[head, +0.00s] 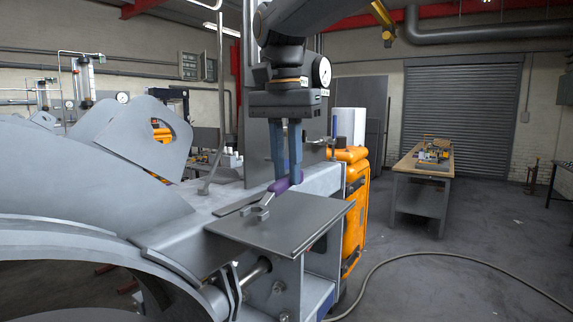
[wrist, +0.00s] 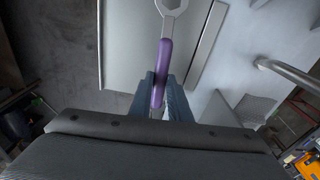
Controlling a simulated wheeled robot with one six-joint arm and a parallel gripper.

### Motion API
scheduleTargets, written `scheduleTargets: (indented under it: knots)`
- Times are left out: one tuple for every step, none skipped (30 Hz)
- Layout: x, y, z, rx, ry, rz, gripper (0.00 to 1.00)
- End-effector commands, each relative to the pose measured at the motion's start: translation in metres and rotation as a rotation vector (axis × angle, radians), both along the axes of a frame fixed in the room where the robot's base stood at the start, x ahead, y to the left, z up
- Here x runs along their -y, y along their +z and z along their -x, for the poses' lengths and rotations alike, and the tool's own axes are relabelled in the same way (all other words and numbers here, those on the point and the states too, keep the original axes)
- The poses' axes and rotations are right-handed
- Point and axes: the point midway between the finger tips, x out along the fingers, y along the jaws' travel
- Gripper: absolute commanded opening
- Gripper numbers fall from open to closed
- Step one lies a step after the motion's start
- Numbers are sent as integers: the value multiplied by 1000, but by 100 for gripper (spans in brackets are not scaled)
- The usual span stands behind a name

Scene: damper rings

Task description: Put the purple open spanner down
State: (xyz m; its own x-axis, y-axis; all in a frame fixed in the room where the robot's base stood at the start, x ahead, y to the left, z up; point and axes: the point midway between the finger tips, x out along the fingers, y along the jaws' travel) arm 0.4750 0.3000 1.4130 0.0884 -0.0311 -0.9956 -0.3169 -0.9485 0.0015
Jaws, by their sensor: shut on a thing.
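The purple open spanner has a purple handle (head: 285,184) and a bare metal open end. My gripper (head: 288,183) points down and is shut on the handle. In the wrist view the handle (wrist: 160,75) lies between the two blue-grey fingers (wrist: 158,92), with the metal head (wrist: 172,6) reaching away from me. In the head view the metal head (head: 262,208) is over the left part of a flat grey plate (head: 285,222). I cannot tell whether the spanner touches the plate.
The plate sits on a grey metal frame beside a large curved metal housing (head: 60,185). An orange cabinet (head: 355,205) stands behind it to the right. A workbench (head: 420,170) stands farther right. A hose (head: 440,258) lies on the otherwise open floor.

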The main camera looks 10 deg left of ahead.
Motion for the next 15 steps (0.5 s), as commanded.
scheduleTargets:
  knots:
    - [0, 0, 0, 1, 0, -1, 0]
    - [0, 0, 0, 1, 0, -1, 0]
    - [0, 0, 0, 0, 0, 0, 0]
    - [0, 0, 0, -1, 0, 0, 0]
    - [0, 0, 0, -3, -1, -1, 0]
    - [0, 0, -1, -7, -1, -2, 0]
    - [1, 0, -1, -10, -1, -2, 0]
    - [1, -1, -1, -14, -1, -4, 0]
    - [1, -1, -1, -20, -2, -6, 0]
    - [1, -2, -2, -25, -2, -7, 0]
    - [1, -2, -2, -31, -3, -9, 0]
    - [1, -3, -2, -38, -2, -12, 0]
    - [1, -4, -2, -43, -2, -13, 0]
    - [1, -5, -3, -47, -1, -15, 0]
    - [1, -6, -3, -52, -1, -16, 0]
